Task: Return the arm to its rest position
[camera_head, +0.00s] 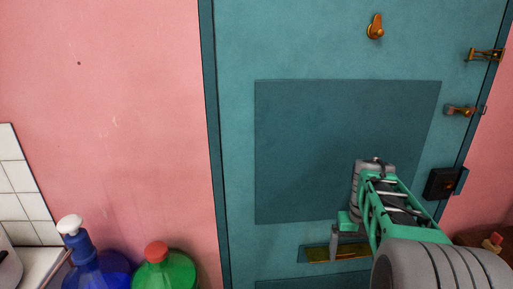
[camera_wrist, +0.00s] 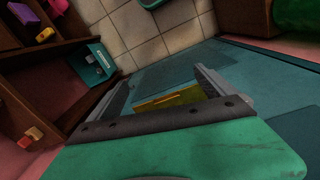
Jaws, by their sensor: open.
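My gripper (camera_head: 338,238) is at the end of my raised green and grey arm, in front of the teal door (camera_head: 235,150) in the head view. In the wrist view my gripper (camera_wrist: 160,84) has its two fingers wide apart, with nothing held between them. A brass plate (camera_head: 345,253) low on the door is partly behind my gripper. It also shows between the fingers in the wrist view (camera_wrist: 172,97). I cannot tell whether the fingers touch the door.
A blue pump bottle (camera_head: 85,262) and a green red-capped bottle (camera_head: 165,272) stand at the lower left, by the pink wall (camera_head: 110,130). A black lock box (camera_head: 441,183) is on the door's right. A dark wooden shelf (camera_wrist: 62,62) with small items fills the wrist view's left.

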